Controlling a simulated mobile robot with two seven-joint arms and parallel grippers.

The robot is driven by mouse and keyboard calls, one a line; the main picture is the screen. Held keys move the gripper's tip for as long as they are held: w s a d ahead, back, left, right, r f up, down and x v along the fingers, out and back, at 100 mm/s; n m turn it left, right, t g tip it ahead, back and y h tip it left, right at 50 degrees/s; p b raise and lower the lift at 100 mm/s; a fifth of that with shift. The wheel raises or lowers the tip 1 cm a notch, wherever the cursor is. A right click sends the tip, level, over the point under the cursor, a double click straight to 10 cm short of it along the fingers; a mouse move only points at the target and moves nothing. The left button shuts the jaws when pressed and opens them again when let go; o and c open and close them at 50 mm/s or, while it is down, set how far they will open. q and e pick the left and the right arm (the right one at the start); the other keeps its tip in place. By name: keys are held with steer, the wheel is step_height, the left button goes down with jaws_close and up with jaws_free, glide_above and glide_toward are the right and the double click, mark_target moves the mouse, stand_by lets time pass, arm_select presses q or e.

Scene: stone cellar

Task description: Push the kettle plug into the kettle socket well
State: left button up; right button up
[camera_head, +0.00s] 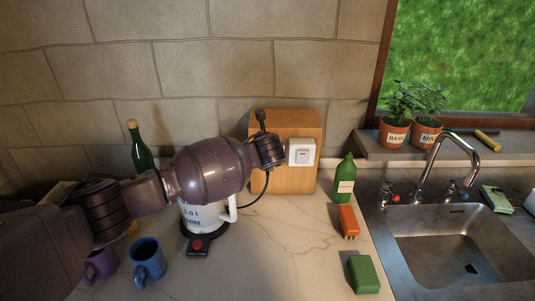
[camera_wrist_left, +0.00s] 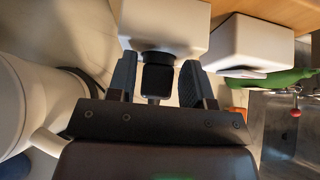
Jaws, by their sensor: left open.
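In the left wrist view, the black kettle plug (camera_wrist_left: 158,78) sits between the fingers of my left gripper (camera_wrist_left: 159,64). The fingers are open, with a gap on each side of the plug. The plug's far end meets a dark ring on a white socket box (camera_wrist_left: 165,22); I cannot tell how deep it sits. In the head view my left gripper (camera_head: 268,150) is in front of the wooden board (camera_head: 300,122) and hides plug and socket. A black cable (camera_head: 257,200) hangs below it. The white kettle (camera_head: 205,216) is partly behind my left arm. My right gripper is not in view.
A white switch box (camera_head: 302,152) is right of the gripper. A green bottle (camera_head: 345,180), orange block (camera_head: 348,221) and green block (camera_head: 363,274) stand left of the sink (camera_head: 440,240). Mugs (camera_head: 148,260) and a dark bottle (camera_head: 139,147) are at left. The front middle counter is clear.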

arm_select(q)
steer(key=shift+s, duration=0.45)
stand_by(0.5)
steer(key=c, duration=0.4)
steer(key=shift+c, duration=0.2)
steer(key=shift+w, duration=0.35)
stand_by(0.8)
steer(key=shift+s, duration=0.2)
steer(key=shift+s, duration=1.5)
steer(key=shift+r, duration=0.1)
